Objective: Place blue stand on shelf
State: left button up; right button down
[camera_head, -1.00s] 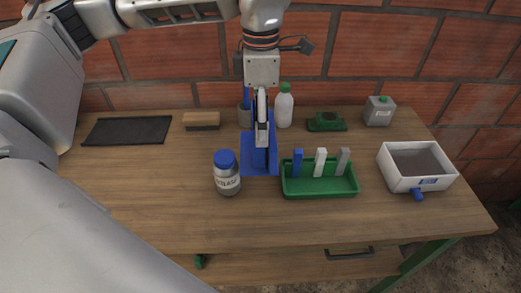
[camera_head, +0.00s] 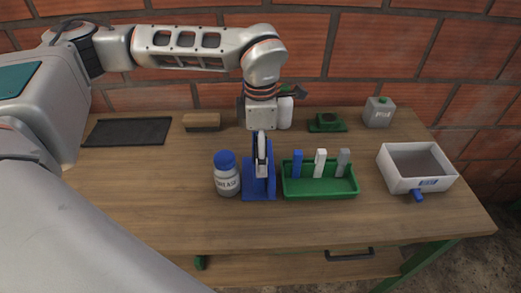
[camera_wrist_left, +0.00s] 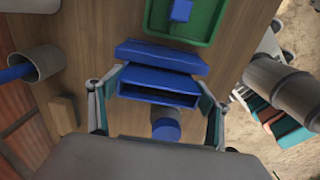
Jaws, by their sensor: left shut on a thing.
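The blue stand (camera_head: 259,192) is between the grease jar (camera_head: 227,176) and the green tray (camera_head: 318,190) in the head view. My left gripper (camera_head: 261,165) comes down from above and is shut on it. In the left wrist view the stand (camera_wrist_left: 160,77) lies between the two spread fingers of the gripper (camera_wrist_left: 157,105), which grip it at its sides. I cannot tell whether the stand touches the tabletop. No shelf is clearly visible. My right gripper is not in view.
The tray holds blue, white and grey pieces. A white box (camera_head: 391,176) with a blue tap stands at right. At the back are a brush (camera_head: 202,121), a green object (camera_head: 326,122) and a grey canister (camera_head: 378,112). A black mat (camera_head: 128,131) lies at left. The front tabletop is clear.

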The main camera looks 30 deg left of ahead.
pick_arm(q)
jog(key=shift+f, duration=0.1)
jog(key=o, duration=1.6)
